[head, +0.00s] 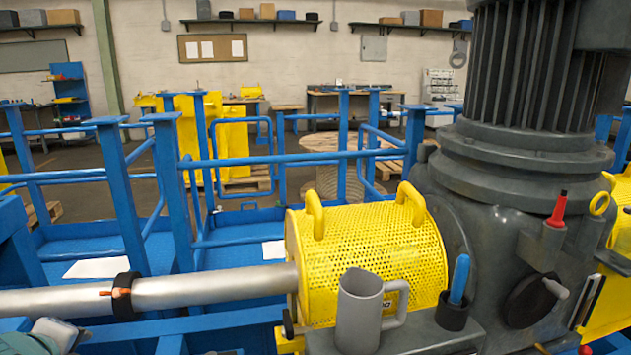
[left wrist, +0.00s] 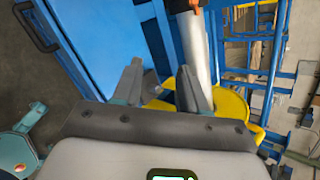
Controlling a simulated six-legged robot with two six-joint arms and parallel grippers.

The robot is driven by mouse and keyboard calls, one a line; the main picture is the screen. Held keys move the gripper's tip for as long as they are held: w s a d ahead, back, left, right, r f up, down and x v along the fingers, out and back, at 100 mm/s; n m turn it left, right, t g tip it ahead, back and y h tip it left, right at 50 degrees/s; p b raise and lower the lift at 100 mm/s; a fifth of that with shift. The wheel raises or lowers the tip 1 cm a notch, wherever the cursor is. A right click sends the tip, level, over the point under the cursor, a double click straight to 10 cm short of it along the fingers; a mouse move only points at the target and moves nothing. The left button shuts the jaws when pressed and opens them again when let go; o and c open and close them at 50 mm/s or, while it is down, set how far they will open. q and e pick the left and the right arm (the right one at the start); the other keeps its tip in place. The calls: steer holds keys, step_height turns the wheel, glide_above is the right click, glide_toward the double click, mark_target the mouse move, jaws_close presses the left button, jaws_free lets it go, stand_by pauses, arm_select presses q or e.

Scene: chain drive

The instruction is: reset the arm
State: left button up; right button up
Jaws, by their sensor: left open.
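My left gripper (left wrist: 160,78) is in the left wrist view, with its two grey fingers apart and nothing held between them. Past the fingers are a blue panel and the silver shaft. A grey and teal piece at the bottom left edge of the head view looks like part of my left arm; its fingers do not show there. My right gripper is in neither view.
The silver shaft (head: 215,287) runs into a yellow perforated guard (head: 365,255). A grey jug (head: 358,310) and a holder with a blue-handled tool (head: 459,280) stand before it. A large grey motor housing (head: 495,190) fills the right. Blue railings (head: 255,160) stand behind.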

arm_select(q)
steer(key=d+f+n+g+h+p, duration=0.45)
steer(key=d+f+n+h, duration=0.4)
steer(key=d+f, duration=1.2)
steer(key=s+d+f+n+g+p, duration=0.4)
steer(key=s+d+f+n, duration=0.4)
steer(key=s+f+n, duration=0.4)
steer(key=shift+s+f+n, duration=0.35)
steer(key=shift+s, duration=0.45)
steer(key=shift+d, duration=0.1)
